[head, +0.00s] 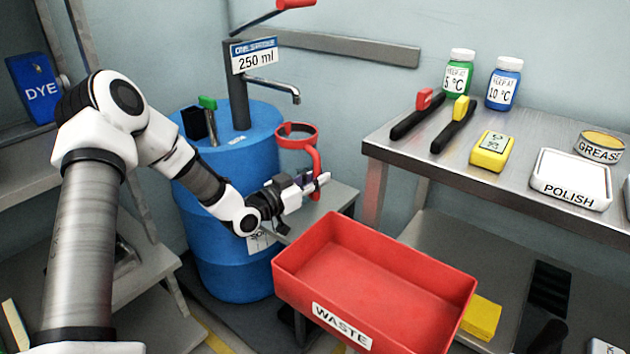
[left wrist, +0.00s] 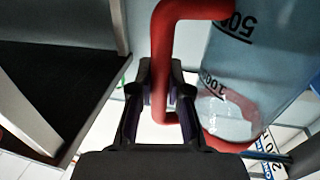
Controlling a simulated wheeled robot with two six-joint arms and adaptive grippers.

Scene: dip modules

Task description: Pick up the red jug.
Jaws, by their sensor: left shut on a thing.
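The red jug has a clear body, a red rim (head: 297,130) and a red handle (head: 316,158). It is upright in front of the blue drum, under the metal tap (head: 285,90). My left gripper (head: 318,181) reaches in from the left and is shut on the lower part of the handle. In the left wrist view the red handle (left wrist: 163,35) passes between the fingers (left wrist: 163,82). The clear body (left wrist: 245,75) with black scale marks is beside them. I cannot tell whether the base touches the grey stand below. My right gripper is not in view.
A red waste bin (head: 370,285) stands in front of the jug, to the right. The blue drum (head: 228,190) is behind my arm. A grey stand (head: 340,196) is beneath. A steel bench (head: 400,150) on the right holds bottles, a yellow device and tins.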

